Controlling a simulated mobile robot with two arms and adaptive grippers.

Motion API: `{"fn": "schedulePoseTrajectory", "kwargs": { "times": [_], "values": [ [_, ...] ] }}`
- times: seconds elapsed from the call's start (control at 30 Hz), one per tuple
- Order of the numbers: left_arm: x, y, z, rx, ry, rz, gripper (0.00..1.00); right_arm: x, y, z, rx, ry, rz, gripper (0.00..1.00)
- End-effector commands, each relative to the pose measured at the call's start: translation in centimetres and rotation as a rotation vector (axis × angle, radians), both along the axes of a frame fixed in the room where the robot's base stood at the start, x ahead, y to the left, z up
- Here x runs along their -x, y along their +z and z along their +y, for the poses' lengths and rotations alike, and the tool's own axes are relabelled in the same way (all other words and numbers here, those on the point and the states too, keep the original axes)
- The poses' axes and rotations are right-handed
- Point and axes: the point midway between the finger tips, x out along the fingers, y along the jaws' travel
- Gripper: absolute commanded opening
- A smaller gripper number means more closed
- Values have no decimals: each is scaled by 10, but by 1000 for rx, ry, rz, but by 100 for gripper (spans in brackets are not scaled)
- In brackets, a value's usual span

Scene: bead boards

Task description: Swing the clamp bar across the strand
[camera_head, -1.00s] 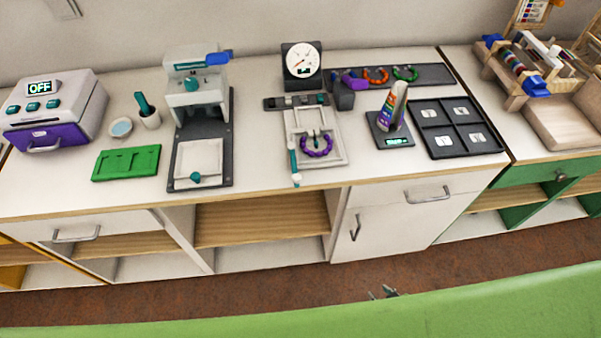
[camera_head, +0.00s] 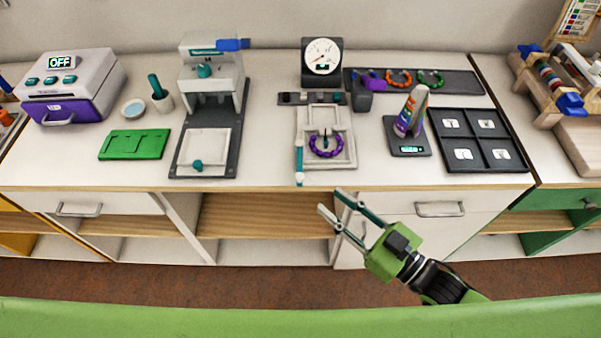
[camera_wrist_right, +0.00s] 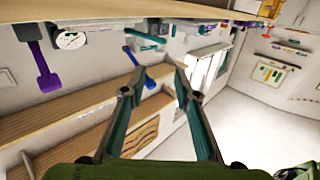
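The strand (camera_head: 326,147) is a ring of purple beads on a pale board (camera_head: 343,160) at the middle of the counter. The clamp bar seems to be the thin teal and white bar (camera_head: 299,163) along the board's left edge, beside the strand and not across it. My right gripper (camera_head: 331,200) is in front of the counter's front edge, below and to the right of the bar, apart from it. Its two fingers are spread and empty, as the right wrist view (camera_wrist_right: 158,70) also shows. My left gripper is not in view.
A dial gauge (camera_head: 322,60) stands behind the board. A scale (camera_head: 409,149) with a striped upright object and a dark four-part tray (camera_head: 482,140) are to the right. A press (camera_head: 209,130) stands to the left. The counter's front edge lies between my right gripper and the board.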

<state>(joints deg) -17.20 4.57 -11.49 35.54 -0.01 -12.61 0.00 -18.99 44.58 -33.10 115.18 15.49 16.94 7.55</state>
Motion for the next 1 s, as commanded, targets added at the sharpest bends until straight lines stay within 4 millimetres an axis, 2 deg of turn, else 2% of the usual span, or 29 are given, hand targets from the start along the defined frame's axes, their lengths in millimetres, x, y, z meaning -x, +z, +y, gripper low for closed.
{"fn": "schedulePoseTrajectory", "kwargs": {
  "times": [0.3, 0.5, 0.7, 0.97, 1.0],
  "values": [
    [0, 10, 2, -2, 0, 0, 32, -50, 3, 49, -2, -2, -5, 29],
    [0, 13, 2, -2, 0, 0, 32, -71, 2, 69, 0, -2, -3, 29],
    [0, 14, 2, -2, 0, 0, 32, -78, 0, 78, 2, -1, -1, 29],
    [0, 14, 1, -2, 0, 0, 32, -79, -1, 78, 2, -1, -1, 29],
    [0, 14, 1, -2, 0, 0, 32, -79, 0, 78, 2, -2, -1, 18]
  ]
}}
